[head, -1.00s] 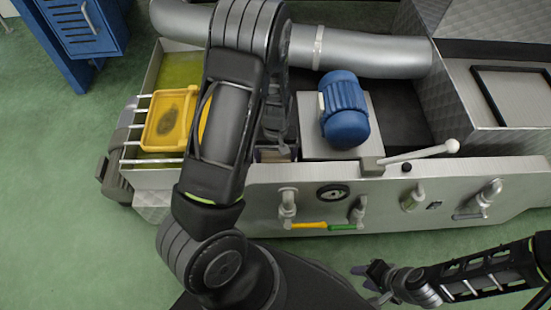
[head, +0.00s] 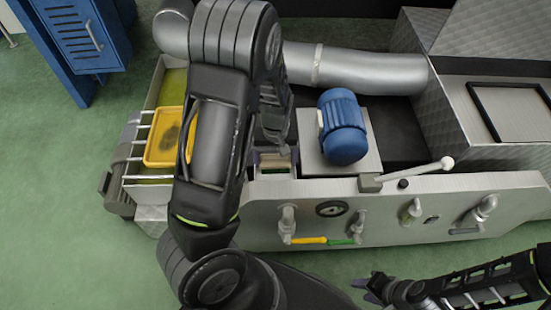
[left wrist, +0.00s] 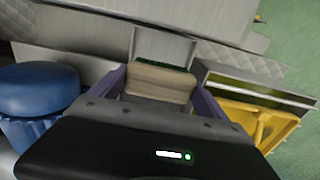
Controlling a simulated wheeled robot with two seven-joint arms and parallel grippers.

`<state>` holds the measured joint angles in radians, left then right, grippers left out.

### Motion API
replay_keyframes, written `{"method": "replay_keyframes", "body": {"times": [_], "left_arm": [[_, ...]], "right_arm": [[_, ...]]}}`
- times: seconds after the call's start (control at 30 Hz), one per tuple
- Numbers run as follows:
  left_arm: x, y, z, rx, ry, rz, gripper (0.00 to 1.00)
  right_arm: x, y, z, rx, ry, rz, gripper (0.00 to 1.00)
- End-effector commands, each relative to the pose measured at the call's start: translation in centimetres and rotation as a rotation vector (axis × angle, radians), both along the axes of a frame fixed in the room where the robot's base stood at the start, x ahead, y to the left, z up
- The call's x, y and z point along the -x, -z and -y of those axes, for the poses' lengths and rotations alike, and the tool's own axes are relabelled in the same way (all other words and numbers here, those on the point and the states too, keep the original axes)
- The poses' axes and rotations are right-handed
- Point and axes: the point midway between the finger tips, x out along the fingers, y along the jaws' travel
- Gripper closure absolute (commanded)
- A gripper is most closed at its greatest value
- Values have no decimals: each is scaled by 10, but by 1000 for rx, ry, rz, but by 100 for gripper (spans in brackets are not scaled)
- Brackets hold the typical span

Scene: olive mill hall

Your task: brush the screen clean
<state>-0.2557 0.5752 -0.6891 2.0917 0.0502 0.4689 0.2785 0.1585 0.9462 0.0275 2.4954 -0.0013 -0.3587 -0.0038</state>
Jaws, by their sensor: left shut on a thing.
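My left gripper (head: 272,150) is shut on a wooden brush block (left wrist: 160,84) with green bristles (left wrist: 165,63) along its far edge. The purple fingers clasp the block's two ends. It is over the machine's trough, left of the blue motor. A yellow framed tray (head: 161,148) with a dark patch, possibly the screen, rests on metal bars at the left end; my left arm covers its right part. It also shows in the left wrist view (left wrist: 262,122), apart from the brush. My right gripper (head: 372,290) seems open and empty, low in front of the machine.
The blue motor (head: 343,127) stands right of my left gripper, and a thick silver pipe (head: 340,68) runs behind. A white-knobbed lever (head: 415,170) and valves with yellow and green handles (head: 309,240) are on the front panel. Green floor is clear at left.

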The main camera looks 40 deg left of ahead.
Motion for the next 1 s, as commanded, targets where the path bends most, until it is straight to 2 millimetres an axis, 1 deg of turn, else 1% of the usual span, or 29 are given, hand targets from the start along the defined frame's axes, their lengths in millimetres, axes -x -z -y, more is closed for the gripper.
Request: {"method": "replay_keyframes", "body": {"times": [0.03,0.07,0.43,0.57,0.67,0.77,0.87,0.97,1.0], "left_arm": [[0,0,0,0,0,0,58],[0,0,0,0,0,0,15],[0,0,0,0,0,0,45],[-2,-1,1,0,5,1,46],[-11,-8,5,4,31,4,46],[-30,-25,14,11,88,8,46],[-55,-52,30,21,176,14,46],[-82,-90,51,26,286,16,46],[-92,-108,59,26,332,16,46]], "right_arm": [[0,0,0,0,0,0,61],[0,0,0,0,0,0,61],[0,0,0,0,0,0,61],[0,0,0,0,0,0,61],[0,0,0,0,0,0,61],[0,0,0,0,0,0,61],[0,0,0,0,0,0,61],[0,0,0,0,0,0,61],[0,0,0,0,0,0,61]]}}
